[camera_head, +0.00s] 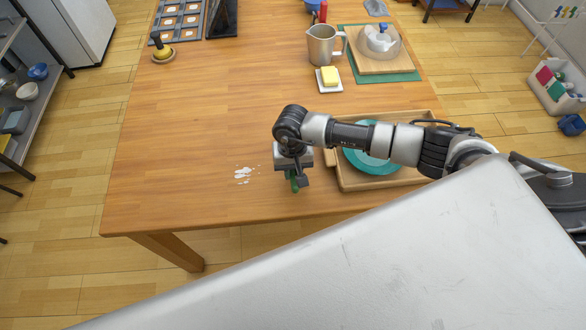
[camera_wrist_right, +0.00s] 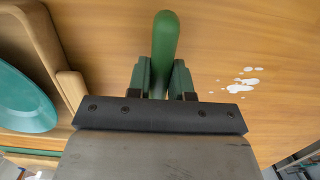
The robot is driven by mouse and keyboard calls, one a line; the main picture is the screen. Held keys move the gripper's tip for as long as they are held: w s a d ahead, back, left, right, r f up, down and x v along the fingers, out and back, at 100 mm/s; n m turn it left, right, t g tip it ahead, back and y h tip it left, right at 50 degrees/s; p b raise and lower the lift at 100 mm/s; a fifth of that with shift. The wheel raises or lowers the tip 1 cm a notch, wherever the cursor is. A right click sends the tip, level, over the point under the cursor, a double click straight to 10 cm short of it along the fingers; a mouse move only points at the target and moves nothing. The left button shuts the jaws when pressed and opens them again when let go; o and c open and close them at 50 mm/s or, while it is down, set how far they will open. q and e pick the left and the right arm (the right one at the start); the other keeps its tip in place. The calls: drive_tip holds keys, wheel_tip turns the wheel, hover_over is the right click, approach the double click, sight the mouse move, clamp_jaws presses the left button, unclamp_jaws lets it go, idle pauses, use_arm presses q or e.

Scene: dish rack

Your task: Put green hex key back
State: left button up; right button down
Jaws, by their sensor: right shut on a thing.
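My right gripper (camera_head: 297,180) is over the front part of the wooden table, left of the tray. It is shut on a green rounded object, the green hex key (camera_head: 294,187). In the right wrist view the green hex key (camera_wrist_right: 164,42) sticks out between the two fingers of the right gripper (camera_wrist_right: 164,80). Its lower part is hidden by the gripper, and I cannot tell whether it touches the table. No holder for it can be made out. My left gripper is not in view.
A wooden tray (camera_head: 347,180) with a teal plate (camera_head: 369,163) lies just right of the gripper. White spots (camera_head: 243,173) mark the table (camera_head: 200,120) to its left. A metal jug (camera_head: 322,46), a butter dish (camera_head: 329,85) and a board (camera_head: 400,64) stand farther back. The table's left middle is clear.

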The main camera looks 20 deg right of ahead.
drive_tip(key=shift+f, duration=0.2)
idle(0.3)
drive_tip(key=shift+s+f+t+b, duration=0.15)
drive_tip(key=shift+f+t+b, duration=0.35)
drive_tip(key=shift+b, duration=0.05)
drive_tip(key=c, duration=1.3)
unclamp_jaws()
drive_tip(key=shift+c, duration=0.2)
drive_tip(key=o, duration=0.6)
drive_tip(key=shift+c, duration=0.2)
drive_tip(key=shift+r, duration=0.1)
